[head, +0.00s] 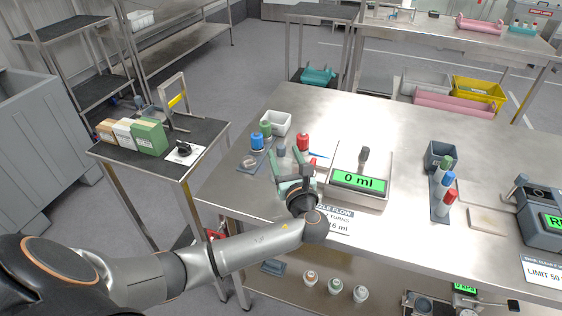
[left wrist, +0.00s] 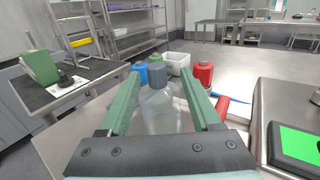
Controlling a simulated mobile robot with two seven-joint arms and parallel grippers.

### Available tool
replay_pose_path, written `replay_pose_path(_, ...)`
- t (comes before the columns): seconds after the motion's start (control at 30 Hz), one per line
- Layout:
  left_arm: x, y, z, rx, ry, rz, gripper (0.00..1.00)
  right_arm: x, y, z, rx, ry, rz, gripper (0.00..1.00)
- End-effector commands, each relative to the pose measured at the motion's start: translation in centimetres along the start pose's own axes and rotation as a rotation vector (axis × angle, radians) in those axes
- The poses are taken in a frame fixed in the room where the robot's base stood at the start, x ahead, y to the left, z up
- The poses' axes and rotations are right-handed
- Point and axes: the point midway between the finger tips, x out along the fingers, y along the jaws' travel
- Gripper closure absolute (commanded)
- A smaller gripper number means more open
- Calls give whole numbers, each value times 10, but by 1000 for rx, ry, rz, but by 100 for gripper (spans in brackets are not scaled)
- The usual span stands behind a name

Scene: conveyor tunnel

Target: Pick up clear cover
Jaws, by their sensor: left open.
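My right gripper is not in view.
Blue (head: 257,141), green (head: 265,128) and red (head: 303,142) capped items stand around the gripper, with a white bin (head: 277,122) behind. A "0 ml" display box (head: 357,181) stands close on the right. The steel table (head: 400,140) has free room further right.

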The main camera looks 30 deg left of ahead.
Motion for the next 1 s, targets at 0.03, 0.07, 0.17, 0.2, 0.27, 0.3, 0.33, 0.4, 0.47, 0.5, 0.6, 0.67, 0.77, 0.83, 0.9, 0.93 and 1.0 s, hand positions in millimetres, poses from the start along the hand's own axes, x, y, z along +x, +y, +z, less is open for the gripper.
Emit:
replay_pose_path(0.03,4,0,0,-1,-1,0,36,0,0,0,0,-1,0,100)
replay_pose_path(0.07,5,0,0,-1,-1,1,36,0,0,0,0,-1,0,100)
replay_pose_path(0.17,14,2,0,1,-2,2,36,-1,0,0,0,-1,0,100)
replay_pose_path(0.2,20,2,-1,2,-2,2,36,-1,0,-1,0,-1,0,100)
replay_pose_path(0.27,29,4,-3,1,-2,3,36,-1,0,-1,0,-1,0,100)
replay_pose_path(0.3,36,4,-4,2,-3,3,36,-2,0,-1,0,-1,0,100)
replay_pose_path(0.33,40,4,-4,1,-3,2,36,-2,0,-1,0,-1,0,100)
replay_pose_path(0.4,49,4,-5,0,-1,1,36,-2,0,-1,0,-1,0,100)
replay_pose_path(0.47,54,4,-5,0,0,1,36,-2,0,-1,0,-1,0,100)
replay_pose_path(0.5,55,4,-5,0,0,0,36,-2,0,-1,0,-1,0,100)
replay_pose_path(0.6,57,4,-6,0,1,-1,36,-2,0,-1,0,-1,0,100)
replay_pose_path(0.67,57,4,-6,-1,1,-1,36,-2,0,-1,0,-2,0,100)
replay_pose_path(0.77,56,4,-6,0,1,-1,38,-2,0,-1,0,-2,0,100)
replay_pose_path(0.83,56,4,-6,0,1,-1,46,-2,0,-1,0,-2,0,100)
replay_pose_path(0.9,56,4,-6,0,1,-1,53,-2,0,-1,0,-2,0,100)
replay_pose_path(0.93,56,4,-6,0,1,-1,57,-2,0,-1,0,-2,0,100)
replay_pose_path(1.0,56,4,-6,0,1,-1,65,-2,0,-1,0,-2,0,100)
